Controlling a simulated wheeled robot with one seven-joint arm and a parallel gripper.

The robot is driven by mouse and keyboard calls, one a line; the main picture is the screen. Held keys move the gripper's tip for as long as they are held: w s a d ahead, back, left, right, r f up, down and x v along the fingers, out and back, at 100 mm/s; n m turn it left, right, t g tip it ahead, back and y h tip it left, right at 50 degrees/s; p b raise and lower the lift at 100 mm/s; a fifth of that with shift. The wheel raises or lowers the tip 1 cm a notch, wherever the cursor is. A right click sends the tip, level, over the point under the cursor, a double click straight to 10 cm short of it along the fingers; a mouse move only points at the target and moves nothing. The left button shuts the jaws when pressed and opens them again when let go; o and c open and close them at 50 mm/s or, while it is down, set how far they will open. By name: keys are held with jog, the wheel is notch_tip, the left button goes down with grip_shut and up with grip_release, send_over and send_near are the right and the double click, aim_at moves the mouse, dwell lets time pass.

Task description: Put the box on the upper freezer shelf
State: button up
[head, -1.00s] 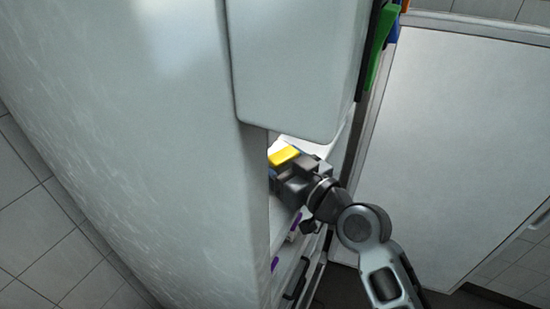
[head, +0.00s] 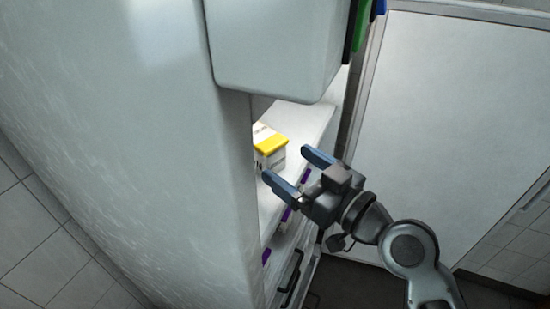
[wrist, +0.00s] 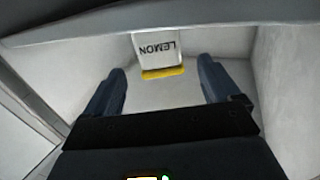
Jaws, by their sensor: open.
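The box (head: 269,145) is white with a yellow edge and stands on a white shelf (head: 306,122) inside the freezer (head: 228,185). My gripper (head: 292,168) is open and empty, just outside the box at the shelf's front. Its blue fingers also show in the wrist view (wrist: 163,90). The box's far side is partly hidden by the freezer's side.
The upper freezer door (head: 275,50) hangs above the opening. Lower shelves with purple tags (head: 266,256) lie below. A large pale panel (head: 450,130) stands to the right. The shelf right of the box is clear.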

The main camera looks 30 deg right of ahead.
jog(key=shift+b+v, duration=0.35)
jog(key=shift+v, duration=1.55)
jog(key=s+f+m+g+h, duration=0.1)
jog(key=s+f+h, duration=0.1)
jog(key=s+f, duration=0.3)
jog(key=s+f+m+g+h, duration=0.1)
jog(key=s+f+m+h, duration=0.15)
jog(key=s, duration=0.55)
jog(key=a+f+v, duration=0.1)
jog(key=f+v, duration=0.2)
jog(key=v, duration=1.2)
jog(key=shift+s+a+r+n+g, duration=0.3)
jog(key=shift+s+r+n+g, duration=0.15)
jog(key=shift+s, duration=0.1)
jog(key=shift+f+y, duration=0.15)
jog(key=shift+y, duration=0.1)
